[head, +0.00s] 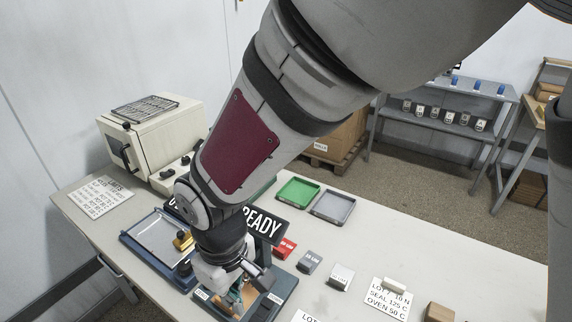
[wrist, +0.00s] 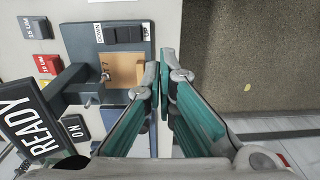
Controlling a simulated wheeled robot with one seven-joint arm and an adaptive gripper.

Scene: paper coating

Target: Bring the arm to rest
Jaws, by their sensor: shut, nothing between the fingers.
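My gripper (wrist: 165,85) shows large in the wrist view, its teal-padded fingers drawn together with nothing between them. In the head view my gripper hangs at the end of my arm, over the machine with the READY sign (head: 262,226), and is partly hidden there. In the wrist view, below the fingers, a blue-grey plate (wrist: 82,45) carries a brown square piece (wrist: 118,72) and a dark rocker switch (wrist: 122,34) between the labels DOWN and UP. The READY sign (wrist: 28,125) and an ON button (wrist: 74,127) are left of the fingers.
A cream oven (head: 150,140) stands at the back left of the table. A green tray (head: 297,192) and a grey tray (head: 333,206) lie behind the machine. A red block (head: 284,248), a dark grey block (head: 309,262) and a white block (head: 340,277) stand right of it. Floor shows beyond the table edge.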

